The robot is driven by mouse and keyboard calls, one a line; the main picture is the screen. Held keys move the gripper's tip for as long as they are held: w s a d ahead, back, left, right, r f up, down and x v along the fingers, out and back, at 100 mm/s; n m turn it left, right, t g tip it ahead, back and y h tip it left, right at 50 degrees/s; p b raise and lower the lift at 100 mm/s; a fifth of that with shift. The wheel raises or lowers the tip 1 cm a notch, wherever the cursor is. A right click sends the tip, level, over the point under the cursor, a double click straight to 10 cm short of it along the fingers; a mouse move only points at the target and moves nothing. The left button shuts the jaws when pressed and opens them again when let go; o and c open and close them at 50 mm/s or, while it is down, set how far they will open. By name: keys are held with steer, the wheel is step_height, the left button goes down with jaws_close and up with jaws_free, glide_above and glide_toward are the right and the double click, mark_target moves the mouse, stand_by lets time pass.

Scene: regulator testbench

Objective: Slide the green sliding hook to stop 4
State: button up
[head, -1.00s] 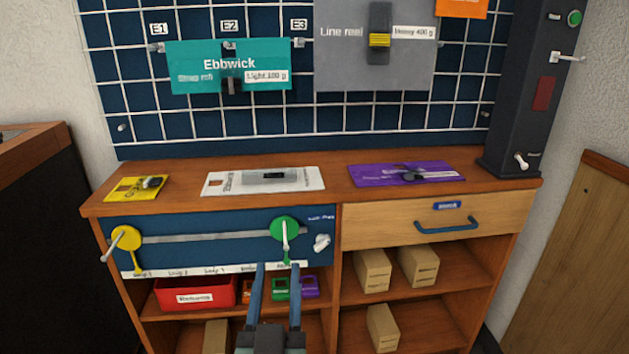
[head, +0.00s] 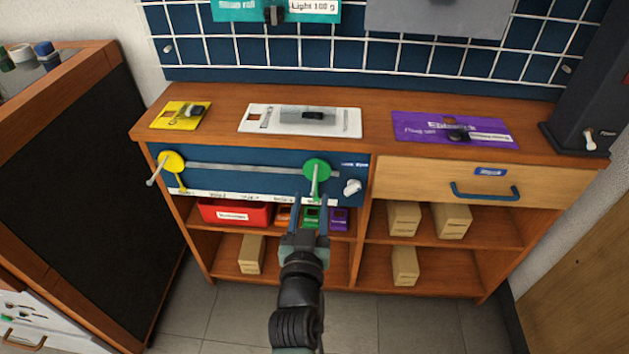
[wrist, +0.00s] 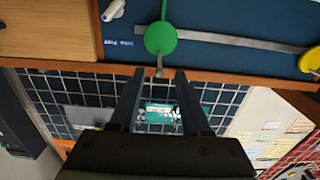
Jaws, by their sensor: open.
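The green sliding hook (head: 317,168) is a round green disc with a pale peg, on the right part of a grey rail (head: 240,170) across a blue panel. In the wrist view the green hook (wrist: 160,38) appears upside down, its peg between the fingertips' lines and just beyond them. My gripper (head: 310,203) is open, just below and in front of the hook; its two fingers also show in the wrist view (wrist: 158,78). Contact with the peg cannot be told. A white label strip (head: 240,196) runs below the rail; its stop labels are too small to read.
A yellow hook (head: 172,162) sits at the rail's left end. A white knob (head: 352,187) is right of the green hook. Below are a red bin (head: 235,213) and several small items. A wooden drawer (head: 425,183) is to the right. The rail between the hooks is clear.

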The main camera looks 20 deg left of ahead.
mark_target(315, 186)
steer(key=shift+b+x, duration=0.3)
steer(key=shift+x, duration=2.6)
jaws_close()
